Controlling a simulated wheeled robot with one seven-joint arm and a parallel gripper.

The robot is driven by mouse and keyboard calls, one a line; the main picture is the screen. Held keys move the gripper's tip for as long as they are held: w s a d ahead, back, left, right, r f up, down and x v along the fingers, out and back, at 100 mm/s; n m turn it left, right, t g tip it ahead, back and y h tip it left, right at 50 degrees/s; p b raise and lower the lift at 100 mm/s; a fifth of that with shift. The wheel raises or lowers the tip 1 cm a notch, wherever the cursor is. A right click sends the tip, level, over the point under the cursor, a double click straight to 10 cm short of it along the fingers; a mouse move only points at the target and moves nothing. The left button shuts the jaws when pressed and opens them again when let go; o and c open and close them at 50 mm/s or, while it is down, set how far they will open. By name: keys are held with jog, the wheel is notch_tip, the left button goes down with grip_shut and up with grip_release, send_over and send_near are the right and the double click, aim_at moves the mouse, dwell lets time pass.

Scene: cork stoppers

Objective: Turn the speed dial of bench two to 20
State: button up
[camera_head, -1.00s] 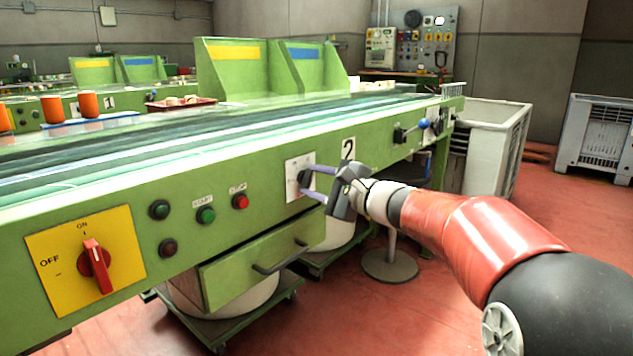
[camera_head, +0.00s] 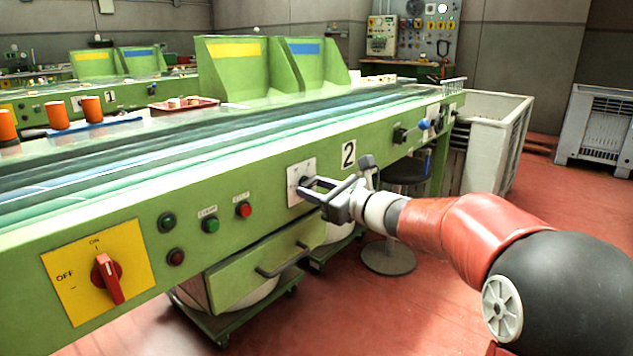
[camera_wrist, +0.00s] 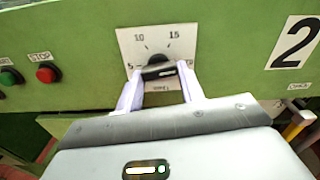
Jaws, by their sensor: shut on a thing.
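The speed dial of bench two is a black knob (camera_wrist: 158,72) on a white scale plate (camera_wrist: 158,45). The numbers 10 and 15 read at the plate's top, with a 5 at its left. In the head view the plate (camera_head: 301,172) is on the green front of the bench, left of the "2" sign (camera_head: 348,154). My gripper (camera_head: 306,187) is at the plate, shut on the knob, with one pale finger on each side in the wrist view. The knob looks tilted, its right end slightly higher. The lower scale is partly hidden, and I cannot read the exact setting.
Left of the dial are a red stop button (camera_head: 243,209), a green start button (camera_head: 210,225) and a red rotary switch (camera_head: 108,278) on yellow. A drawer (camera_head: 262,268) with a protruding handle is below. A stool (camera_head: 388,258) stands behind my wrist.

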jog(key=shift+f+m+p, duration=0.1)
jog(key=shift+m+p, duration=0.35)
jog(key=shift+m, duration=0.35)
jog(key=o, duration=1)
jog(key=v, duration=0.7)
jog(key=shift+s+d, duration=0.3)
